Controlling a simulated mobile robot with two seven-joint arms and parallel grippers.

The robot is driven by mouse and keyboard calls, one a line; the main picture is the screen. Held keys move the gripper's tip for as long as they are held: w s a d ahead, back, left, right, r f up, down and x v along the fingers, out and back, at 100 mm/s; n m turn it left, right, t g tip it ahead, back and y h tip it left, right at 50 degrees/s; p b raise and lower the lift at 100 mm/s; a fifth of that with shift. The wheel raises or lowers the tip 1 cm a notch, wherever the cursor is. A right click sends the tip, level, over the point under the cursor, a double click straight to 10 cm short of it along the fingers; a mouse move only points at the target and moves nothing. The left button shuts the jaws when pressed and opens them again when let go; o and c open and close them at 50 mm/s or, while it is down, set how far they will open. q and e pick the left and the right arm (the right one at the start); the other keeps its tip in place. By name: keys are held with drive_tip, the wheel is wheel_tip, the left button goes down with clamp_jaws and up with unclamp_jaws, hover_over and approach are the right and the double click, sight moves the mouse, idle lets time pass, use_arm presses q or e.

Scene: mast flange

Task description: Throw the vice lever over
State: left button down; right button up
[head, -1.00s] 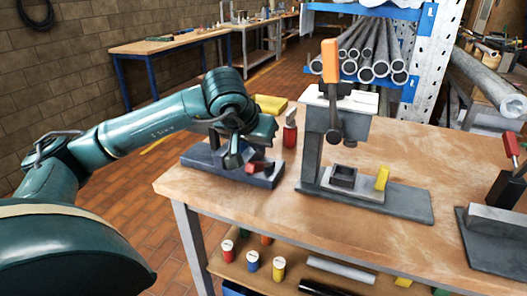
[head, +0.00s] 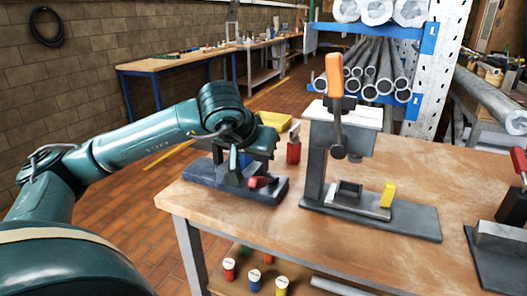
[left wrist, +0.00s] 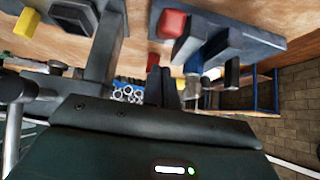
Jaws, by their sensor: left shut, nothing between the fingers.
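The vice (head: 205,175) is a low dark blue-grey block at the left end of the bench. Its lever has a red grip (head: 262,182), lying low at the right side of the vice. My left gripper (head: 233,168) is shut and empty, just above the vice and to the left of the red grip. I cannot tell whether it touches the lever. In the left wrist view the red grip (left wrist: 172,24) and the vice base (left wrist: 262,38) show at the top, beyond the gripper. My arm hides part of the vice. My right gripper is not in view.
A grey press with an orange handle (head: 334,76) stands right of the vice. A red bottle (head: 293,148) and a yellow box (head: 274,121) are behind the vice. A red-handled clamp (head: 518,165) is at the far right. Bare wood lies before the press.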

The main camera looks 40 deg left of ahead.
use_arm(q)
drive_tip(key=v, duration=1)
